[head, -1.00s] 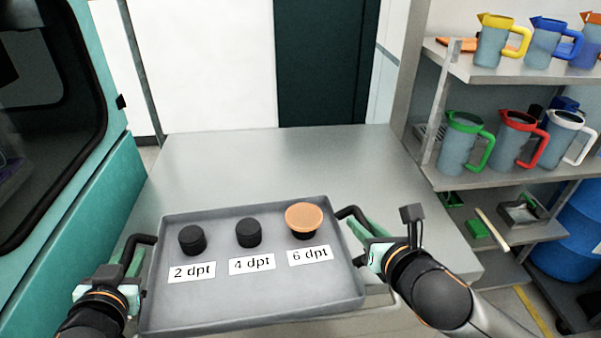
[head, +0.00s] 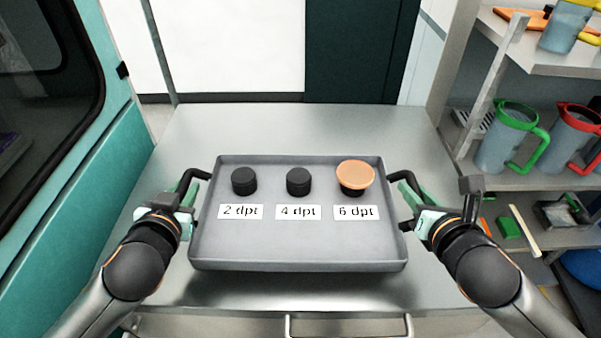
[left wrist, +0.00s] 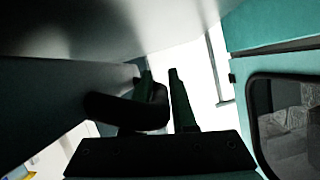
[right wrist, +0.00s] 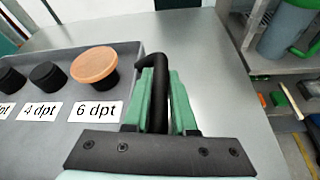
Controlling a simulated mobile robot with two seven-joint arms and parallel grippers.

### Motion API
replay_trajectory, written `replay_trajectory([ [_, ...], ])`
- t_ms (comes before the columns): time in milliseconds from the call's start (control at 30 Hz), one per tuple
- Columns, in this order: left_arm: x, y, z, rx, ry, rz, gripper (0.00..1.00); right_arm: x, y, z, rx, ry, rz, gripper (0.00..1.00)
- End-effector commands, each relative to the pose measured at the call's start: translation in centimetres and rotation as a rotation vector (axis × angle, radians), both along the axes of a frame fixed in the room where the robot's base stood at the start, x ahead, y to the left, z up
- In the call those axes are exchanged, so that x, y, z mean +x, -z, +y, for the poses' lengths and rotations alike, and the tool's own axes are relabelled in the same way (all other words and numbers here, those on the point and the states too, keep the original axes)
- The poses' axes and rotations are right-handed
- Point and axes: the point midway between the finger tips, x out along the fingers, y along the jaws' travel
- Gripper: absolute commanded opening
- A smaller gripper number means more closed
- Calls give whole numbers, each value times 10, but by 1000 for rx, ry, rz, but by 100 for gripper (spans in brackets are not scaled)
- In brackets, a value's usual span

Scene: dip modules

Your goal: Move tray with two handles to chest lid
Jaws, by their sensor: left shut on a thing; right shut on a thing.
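The grey tray (head: 300,249) is level over the steel chest lid (head: 290,125) in the head view; I cannot tell whether it touches the lid. It carries two black knobs, an orange-topped one (head: 355,175) and labels 2 dpt, 4 dpt and 6 dpt. My left gripper (head: 190,195) is shut on the black left handle (left wrist: 125,108). My right gripper (head: 412,205) is shut on the black right handle (right wrist: 155,75), which shows between its green fingers in the right wrist view.
A teal machine (head: 120,150) with a dark window stands at the left. A shelf (head: 520,170) with several jugs, including a green-rimmed jug (head: 505,140), stands at the right. The chest has a front handle (head: 350,334). The lid behind the tray is clear.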

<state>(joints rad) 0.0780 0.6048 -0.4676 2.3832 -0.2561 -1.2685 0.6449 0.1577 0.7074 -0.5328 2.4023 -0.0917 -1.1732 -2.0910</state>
Motion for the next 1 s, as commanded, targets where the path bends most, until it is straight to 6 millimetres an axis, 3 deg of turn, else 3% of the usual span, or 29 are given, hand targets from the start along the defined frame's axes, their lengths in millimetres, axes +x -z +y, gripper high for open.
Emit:
replay_trajectory([
  [467, 0, 3, 1, 2, -3, -3, 0, 1, 3, -1, -2, 3, -3, 0],
  [1000, 0, 33, 1, 2, -3, -3, 0, 1, 33, -1, -2, 3, -3, 0],
])
